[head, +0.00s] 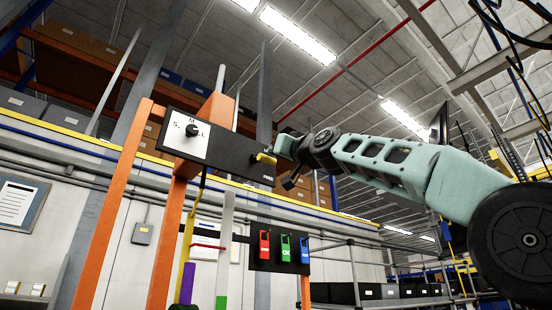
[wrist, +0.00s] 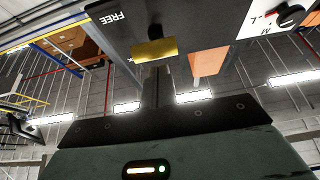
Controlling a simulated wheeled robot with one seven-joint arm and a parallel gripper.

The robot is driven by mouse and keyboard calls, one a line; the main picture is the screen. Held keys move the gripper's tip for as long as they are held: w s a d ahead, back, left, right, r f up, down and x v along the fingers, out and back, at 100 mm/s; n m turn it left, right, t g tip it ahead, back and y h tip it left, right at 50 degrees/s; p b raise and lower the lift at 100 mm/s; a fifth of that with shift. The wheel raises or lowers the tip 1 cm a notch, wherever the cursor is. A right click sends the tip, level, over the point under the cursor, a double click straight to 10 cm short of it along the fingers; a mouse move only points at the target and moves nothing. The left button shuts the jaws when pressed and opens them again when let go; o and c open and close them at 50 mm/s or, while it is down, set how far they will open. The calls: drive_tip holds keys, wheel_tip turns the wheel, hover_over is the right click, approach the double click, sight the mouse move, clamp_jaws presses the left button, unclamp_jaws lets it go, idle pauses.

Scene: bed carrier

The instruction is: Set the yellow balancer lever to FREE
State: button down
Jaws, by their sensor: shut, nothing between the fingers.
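The yellow balancer lever (head: 265,158) sticks out of the right part of a black panel (head: 232,148) in the head view. In the wrist view the yellow lever (wrist: 155,50) shows as a flat block at the panel's edge, with a white FREE label (wrist: 119,18), upside down, to its left. My gripper (head: 286,177) is close by, just right of the lever. In the wrist view my gripper (wrist: 156,72) has its dark fingers together, their tips right by the lever. I cannot tell whether they touch it.
A white plate with a black knob (head: 192,130) is on the panel's left part. Orange posts (head: 168,240) stand below. A lower black board (head: 280,252) carries red, green and blue tags. Shelves with boxes (head: 75,50) stand behind.

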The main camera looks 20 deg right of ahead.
drive_tip(key=shift+w+a+f+b, duration=0.1)
drive_tip(key=shift+w+f+b, duration=0.05)
drive_tip(key=shift+f+b, duration=0.3)
drive_tip(key=shift+w+f+b, duration=0.15)
drive_tip(key=shift+f+b, duration=0.1)
drive_tip(key=shift+f, duration=0.3)
drive_tip(key=shift+w+f, duration=0.1)
